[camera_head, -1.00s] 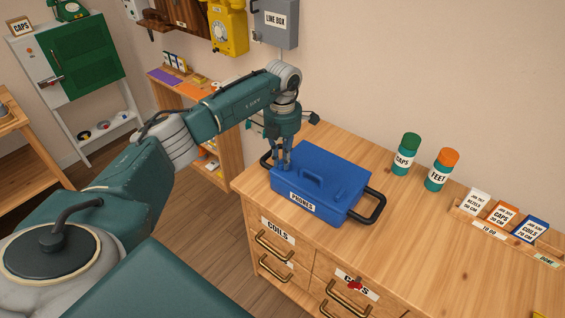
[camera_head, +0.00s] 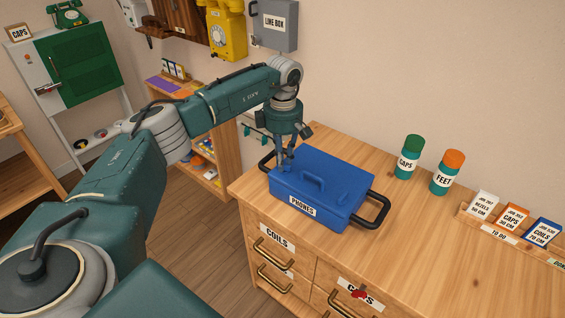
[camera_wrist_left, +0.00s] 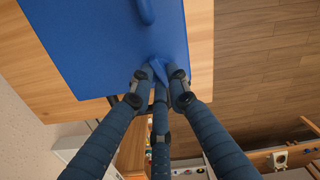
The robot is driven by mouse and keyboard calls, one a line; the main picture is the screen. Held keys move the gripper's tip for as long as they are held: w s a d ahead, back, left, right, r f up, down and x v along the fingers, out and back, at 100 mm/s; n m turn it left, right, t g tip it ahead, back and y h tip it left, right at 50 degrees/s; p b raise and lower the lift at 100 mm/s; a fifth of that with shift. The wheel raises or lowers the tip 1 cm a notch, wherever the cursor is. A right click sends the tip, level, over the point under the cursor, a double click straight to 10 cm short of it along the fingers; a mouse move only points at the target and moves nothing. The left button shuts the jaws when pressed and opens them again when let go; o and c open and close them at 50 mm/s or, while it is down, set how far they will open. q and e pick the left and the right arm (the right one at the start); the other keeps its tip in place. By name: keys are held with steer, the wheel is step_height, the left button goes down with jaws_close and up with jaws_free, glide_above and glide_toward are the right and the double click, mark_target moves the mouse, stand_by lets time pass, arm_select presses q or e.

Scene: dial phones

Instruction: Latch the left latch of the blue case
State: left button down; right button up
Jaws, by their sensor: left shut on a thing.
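The blue case (camera_head: 330,196), labelled PHONES, sits closed on the wooden workbench, with a black handle at each end. Its lid also fills the upper part of the left wrist view (camera_wrist_left: 110,45). My left gripper (camera_head: 287,161) points down at the case's left end, near the back corner. In the left wrist view its fingers (camera_wrist_left: 159,75) are shut around a small blue tab, the left latch (camera_wrist_left: 158,66), at the case's edge. The fingers partly hide the latch, and its exact angle is hard to tell. My right gripper is not in view.
A green-capped CAPS jar (camera_head: 408,160) and an orange-capped FEET jar (camera_head: 447,174) stand right of the case. A card rack (camera_head: 497,234) is farther right. The wall holds a yellow phone (camera_head: 228,30) and a grey line box (camera_head: 275,22). Bench space before the jars is clear.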

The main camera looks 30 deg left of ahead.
arm_select(q)
steer(key=shift+w+m+b, duration=0.15)
steer(key=shift+m+b, duration=0.2)
steer(key=shift+m, duration=1.55)
steer(key=c, duration=1.7)
jaws_free()
steer(key=shift+o, duration=0.2)
steer(key=shift+r, duration=0.1)
step_height(320, 180, up, 12)
